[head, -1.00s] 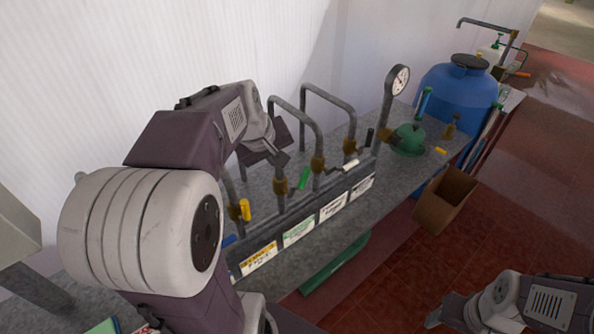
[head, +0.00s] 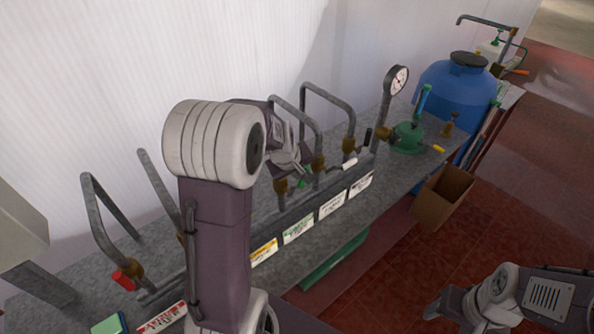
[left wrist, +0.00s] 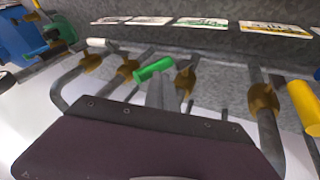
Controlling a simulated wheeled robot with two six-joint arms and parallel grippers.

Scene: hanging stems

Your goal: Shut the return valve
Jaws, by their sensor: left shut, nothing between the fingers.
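A row of pipes with brass valves stands on the grey bench (head: 75,262). The handles are red (head: 125,281), yellow (left wrist: 304,106), green (left wrist: 153,69), white (head: 349,163) and black (head: 367,137). The label text is too small to read, so I cannot tell which is the return valve. My left gripper (head: 304,168) is shut and empty, close to the green handle and partly covering it in the head view. In the left wrist view its fingers (left wrist: 161,92) point at the green handle; contact is unclear. My right gripper (head: 436,308) is low at the right, away from the bench.
Coloured labels (head: 298,229) line the bench's front. A pressure gauge (head: 397,80), a green fitting (head: 407,138) and a blue tank (head: 455,90) stand farther right. A brown box (head: 443,193) hangs at the front edge. My left arm hides the yellow handle in the head view.

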